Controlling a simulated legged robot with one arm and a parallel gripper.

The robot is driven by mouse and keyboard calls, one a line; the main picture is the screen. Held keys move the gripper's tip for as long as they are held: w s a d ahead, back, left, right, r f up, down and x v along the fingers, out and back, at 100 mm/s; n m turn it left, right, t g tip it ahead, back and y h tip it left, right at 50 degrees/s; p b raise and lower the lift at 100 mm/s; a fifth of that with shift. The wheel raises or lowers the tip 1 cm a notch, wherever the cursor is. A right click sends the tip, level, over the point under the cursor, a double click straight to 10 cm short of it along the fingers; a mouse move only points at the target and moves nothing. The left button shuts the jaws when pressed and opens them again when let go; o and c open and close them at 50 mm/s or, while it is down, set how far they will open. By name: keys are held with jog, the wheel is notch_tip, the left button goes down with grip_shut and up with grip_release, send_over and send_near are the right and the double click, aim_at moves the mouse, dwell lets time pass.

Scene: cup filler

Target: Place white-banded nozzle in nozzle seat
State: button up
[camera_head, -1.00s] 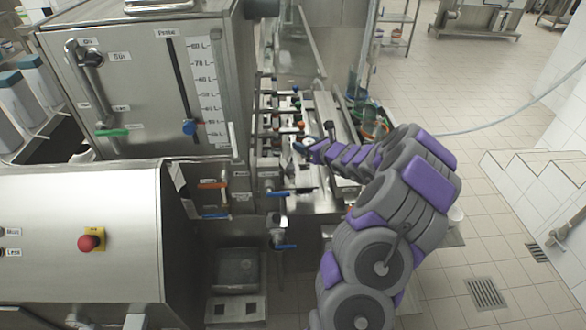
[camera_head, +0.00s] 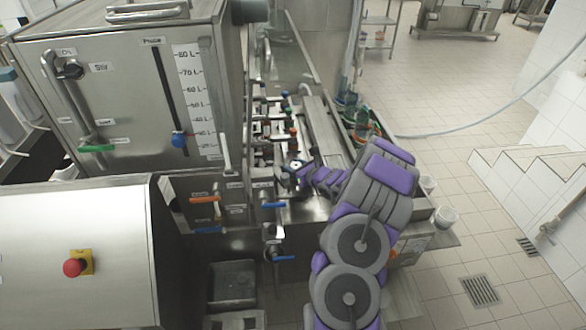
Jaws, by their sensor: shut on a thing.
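My gripper (camera_head: 299,170) is at the end of my purple and grey arm, over the metal bench beside the row of coloured valves. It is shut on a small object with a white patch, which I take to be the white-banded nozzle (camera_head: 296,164). The nozzle is tiny in this view, and its tilt and lower end cannot be made out. I cannot pick out the nozzle seat among the fittings near the gripper.
A steel tank (camera_head: 120,100) with a litre scale stands at left. A steel housing (camera_head: 75,245) with a red button (camera_head: 75,267) is in front of it. Blue-handled valves (camera_head: 284,259) stick out left of my arm. Tiled floor (camera_head: 455,75) is open at right.

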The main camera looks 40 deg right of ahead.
jog(key=shift+w+d+f, duration=0.1)
jog(key=shift+d+f, duration=0.3)
jog(key=shift+d, duration=0.35)
jog(key=o, duration=1.1)
jog(key=shift+d, duration=0.25)
jog(key=shift+o, duration=1.4)
jog(key=shift+a+r, duration=0.1)
jog(key=shift+a, duration=0.3)
jog(key=shift+a+r, duration=0.1)
jog(key=shift+a, duration=0.25)
jog(key=shift+d, duration=0.5)
jog(key=shift+s+d, duration=0.2)
jog(key=shift+s, duration=0.2)
jog(key=v, duration=1.1)
jog(key=shift+s+a, duration=0.2)
jog(key=shift+a+r, duration=0.1)
jog(key=shift+a, duration=0.1)
